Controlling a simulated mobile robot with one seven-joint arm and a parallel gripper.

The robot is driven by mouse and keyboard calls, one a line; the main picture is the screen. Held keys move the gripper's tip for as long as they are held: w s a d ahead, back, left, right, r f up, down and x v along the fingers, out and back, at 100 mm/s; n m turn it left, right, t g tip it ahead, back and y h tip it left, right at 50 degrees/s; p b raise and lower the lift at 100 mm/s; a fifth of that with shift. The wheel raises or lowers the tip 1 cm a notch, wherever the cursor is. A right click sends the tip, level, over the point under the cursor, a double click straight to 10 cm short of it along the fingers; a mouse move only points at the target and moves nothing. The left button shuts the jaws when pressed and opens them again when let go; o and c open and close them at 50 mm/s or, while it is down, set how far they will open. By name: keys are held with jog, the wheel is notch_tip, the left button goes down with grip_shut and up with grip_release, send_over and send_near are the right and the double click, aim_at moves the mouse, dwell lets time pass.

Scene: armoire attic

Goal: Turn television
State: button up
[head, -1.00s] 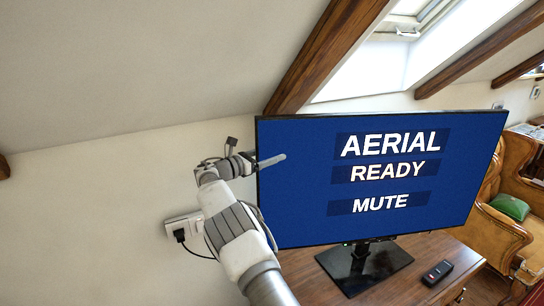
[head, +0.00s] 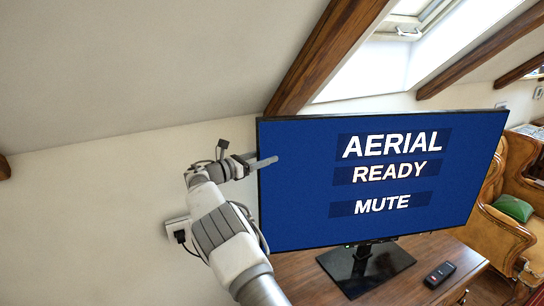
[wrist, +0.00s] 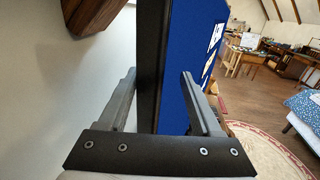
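The television (head: 300,210) is a flat black-framed screen on a black stand (head: 366,268) on a wooden cabinet. Its blue screen reads AERIAL READY MUTE. My gripper (head: 258,163) is at the screen's left edge, with one finger showing in front of the screen; the other is hidden behind the edge. In the wrist view, my gripper (wrist: 158,76) is open, with its fingers on either side of the television's upright edge (wrist: 149,60). Blue screen shows between the frame and the right finger. The left finger is close to the back; contact cannot be told.
A remote (head: 440,274) lies on the wooden cabinet (head: 310,285) right of the stand. A wall socket with a plug (head: 178,230) is behind my arm. The sloped ceiling and a wooden beam (head: 325,60) rise behind. An armchair (head: 500,228) with a green cushion stands at the right.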

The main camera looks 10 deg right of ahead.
jog(key=b+v, duration=0.1)
jog(key=v, duration=1.3)
